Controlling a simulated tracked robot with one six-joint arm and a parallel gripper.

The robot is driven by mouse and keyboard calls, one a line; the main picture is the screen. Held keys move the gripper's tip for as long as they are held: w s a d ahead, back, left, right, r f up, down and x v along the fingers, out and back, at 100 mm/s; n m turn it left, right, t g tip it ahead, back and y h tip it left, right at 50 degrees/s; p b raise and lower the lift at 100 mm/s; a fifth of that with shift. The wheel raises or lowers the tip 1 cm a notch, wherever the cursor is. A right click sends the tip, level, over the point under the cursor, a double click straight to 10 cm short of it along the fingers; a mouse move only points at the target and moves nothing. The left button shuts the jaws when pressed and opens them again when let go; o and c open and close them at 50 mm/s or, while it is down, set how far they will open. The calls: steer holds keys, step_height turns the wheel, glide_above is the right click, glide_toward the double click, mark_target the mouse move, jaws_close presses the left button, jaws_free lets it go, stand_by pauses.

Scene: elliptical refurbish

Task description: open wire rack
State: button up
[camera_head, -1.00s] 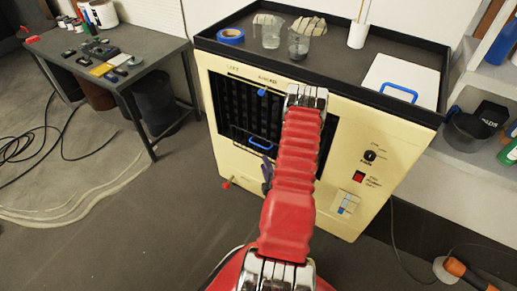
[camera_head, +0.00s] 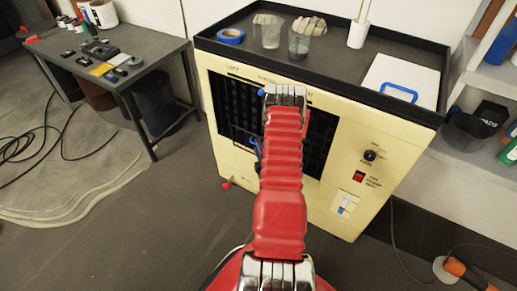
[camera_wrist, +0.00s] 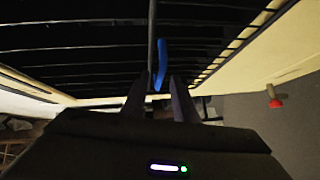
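The wire rack (camera_head: 235,108) is a dark grid in the front opening of a cream cabinet. It also spans the upper part of the wrist view (camera_wrist: 70,45). A blue handle (camera_wrist: 161,62) hangs at the rack's front in the wrist view, beside a thin dark upright bar. My gripper (camera_wrist: 160,80) has its two dark fingers apart, with the handle's lower end between or just beyond their tips. I cannot tell whether they touch it. In the head view my red arm hides most of the gripper and the handle.
The cream cabinet (camera_head: 345,150) has a knob and red switch at right and a black tray top (camera_head: 335,60) with cups and blue tape. A red valve knob (camera_head: 226,184) sticks out low at left. A grey table (camera_head: 150,58) stands left; the floor between is clear.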

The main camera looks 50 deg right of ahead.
steer(key=shift+c, duration=0.2)
jaws_close()
steer(key=shift+a+f, duration=0.1)
steer(key=shift+f, duration=0.05)
stand_by(1.0)
